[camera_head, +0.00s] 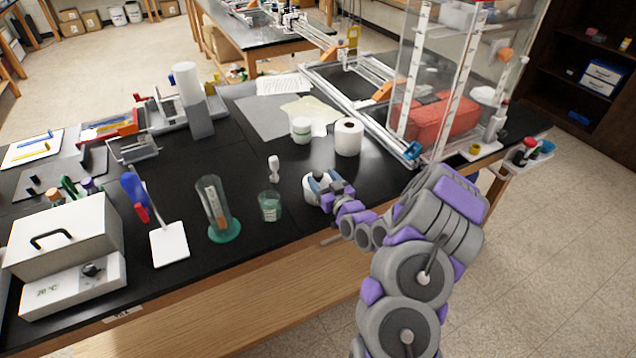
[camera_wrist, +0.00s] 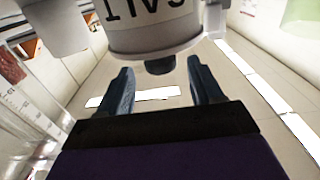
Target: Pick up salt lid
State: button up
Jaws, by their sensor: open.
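A white salt jar (camera_head: 310,190) stands near the front edge of the black bench in the head view, partly hidden by my gripper (camera_head: 320,180). In the wrist view the jar (camera_wrist: 155,13) is upside down at the top, with part of its SALT lettering showing. The salt lid (camera_wrist: 155,45) is on the jar, and its dark-looking knob (camera_wrist: 160,62) points towards my gripper. My gripper's two blue-grey fingers (camera_wrist: 159,72) are apart, with the knob between their tips. I see gaps on both sides of the knob.
A green-tinted beaker (camera_head: 269,207) and a tall cylinder on a green base (camera_head: 216,210) stand left of the jar. A small white item (camera_head: 273,168), a white tub (camera_head: 301,130) and a paper roll (camera_head: 348,138) stand behind. A clear-walled case (camera_head: 425,85) is at right.

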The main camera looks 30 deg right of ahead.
aim_at(321, 177)
jog(key=shift+w+a+f, duration=0.1)
jog(key=shift+w+a, duration=0.05)
jog(key=shift+w, duration=0.95)
jog(key=shift+w+b, duration=0.3)
jog(key=shift+w, duration=0.3)
jog(key=shift+c, duration=0.5)
jog(key=c, duration=1)
jog(key=shift+o, duration=0.2)
